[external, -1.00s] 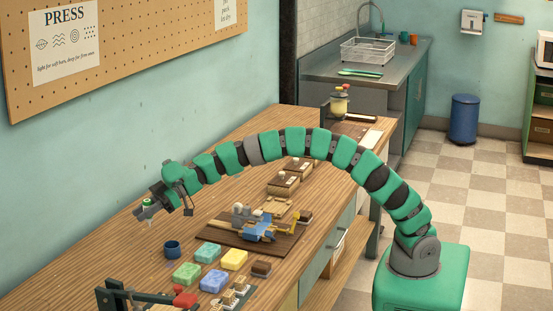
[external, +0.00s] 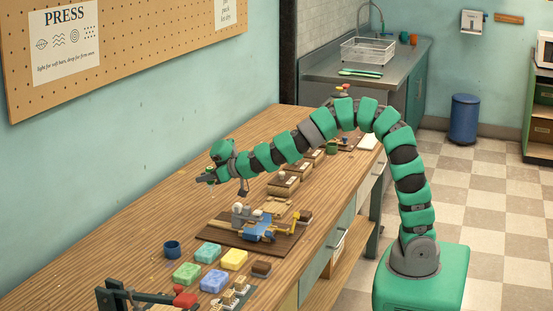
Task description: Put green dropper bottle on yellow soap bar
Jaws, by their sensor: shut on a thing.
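The yellow soap bar (external: 234,259) lies on the wooden bench, in a cluster with a teal bar (external: 208,252), a green bar (external: 187,273) and a blue bar (external: 214,281). Its top is bare. My gripper (external: 206,180) is above the bench, up and slightly left of the soap bars in the picture, well apart from them. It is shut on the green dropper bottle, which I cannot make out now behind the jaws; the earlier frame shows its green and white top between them.
A dark blue cup (external: 172,249) stands left of the soap bars. A brown block (external: 261,268) lies to their right. A dark board with a blue and grey device (external: 258,230) lies behind them. A red-knobbed press (external: 184,299) stands in front. The bench's left side is mostly clear.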

